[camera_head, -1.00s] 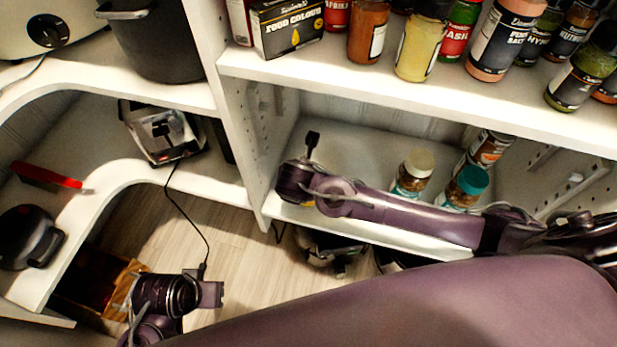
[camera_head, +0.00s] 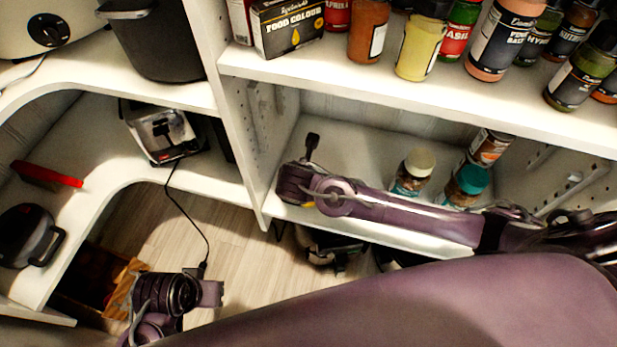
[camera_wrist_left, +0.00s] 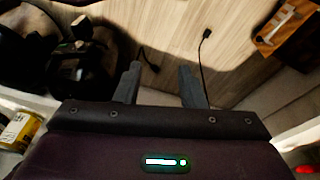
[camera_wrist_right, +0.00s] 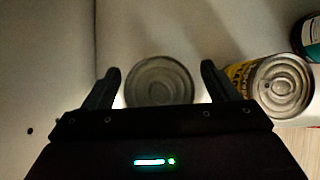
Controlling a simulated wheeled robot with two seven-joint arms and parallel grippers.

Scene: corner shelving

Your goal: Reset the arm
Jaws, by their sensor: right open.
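My right arm reaches in from the right across the lower shelf of the right-hand unit, and its gripper (camera_head: 312,144) is near the shelf's left side wall. In the right wrist view this gripper (camera_wrist_right: 160,74) has its fingers apart. A round can lid (camera_wrist_right: 160,92) shows in the gap, with no finger visibly pressing on it. My left gripper (camera_head: 210,290) is low at the bottom left of the head view, over the wooden floor. In the left wrist view it (camera_wrist_left: 160,78) has its fingers apart with only floor and a cable between them.
Jars (camera_head: 412,172) (camera_head: 466,186) stand behind my right forearm. A yellow-labelled can (camera_wrist_right: 275,86) is right of the right gripper. Spice bottles (camera_head: 420,48) line the shelf above. A toaster (camera_head: 163,132) and a black appliance (camera_head: 28,236) sit on the left shelf. A wooden crate (camera_head: 124,286) is beside my left gripper.

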